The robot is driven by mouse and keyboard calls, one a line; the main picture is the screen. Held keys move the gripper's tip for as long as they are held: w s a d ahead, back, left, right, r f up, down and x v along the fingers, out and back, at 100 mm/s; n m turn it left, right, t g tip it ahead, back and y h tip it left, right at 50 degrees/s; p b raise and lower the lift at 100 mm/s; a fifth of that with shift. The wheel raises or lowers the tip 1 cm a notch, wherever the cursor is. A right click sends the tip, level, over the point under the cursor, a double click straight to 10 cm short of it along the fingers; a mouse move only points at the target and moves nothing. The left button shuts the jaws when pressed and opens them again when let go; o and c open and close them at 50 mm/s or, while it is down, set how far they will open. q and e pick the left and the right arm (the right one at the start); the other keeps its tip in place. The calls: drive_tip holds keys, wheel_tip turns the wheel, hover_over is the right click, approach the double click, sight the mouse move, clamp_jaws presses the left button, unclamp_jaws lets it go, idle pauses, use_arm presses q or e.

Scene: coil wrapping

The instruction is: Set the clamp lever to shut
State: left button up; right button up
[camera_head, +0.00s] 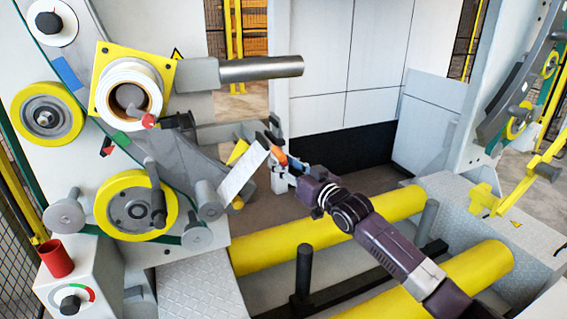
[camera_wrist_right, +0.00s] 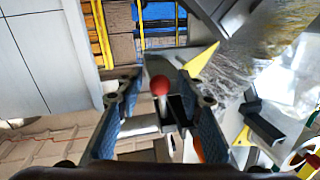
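My right gripper (camera_head: 277,146) is at the centre of the head view, left of the white cabinet. Its two blue-padded fingers stand apart in the right wrist view (camera_wrist_right: 160,92). Between them in that view shows a red ball knob (camera_wrist_right: 160,86) on a pale stem, with visible gaps on both sides. I cannot tell whether it is level with the fingertips or beyond them. In the head view, a red ball knob (camera_head: 149,120) sits by the white roll; I cannot tell if it is the same knob. The clamp lever's setting is unclear. My left gripper is out of view.
A slanted metal plate (camera_head: 243,176) and a yellow pointed piece (camera_head: 237,152) are close to my right gripper. Yellow rollers (camera_head: 285,243) lie below my right arm. A grey shaft (camera_head: 262,68) juts out above.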

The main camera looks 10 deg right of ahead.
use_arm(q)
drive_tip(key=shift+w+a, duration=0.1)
use_arm(e)
drive_tip(key=shift+w, duration=0.1)
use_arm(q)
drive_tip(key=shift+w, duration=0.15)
use_arm(e)
clamp_jaws()
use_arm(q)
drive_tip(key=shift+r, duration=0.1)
use_arm(e)
drive_tip(key=shift+a, duration=0.1)
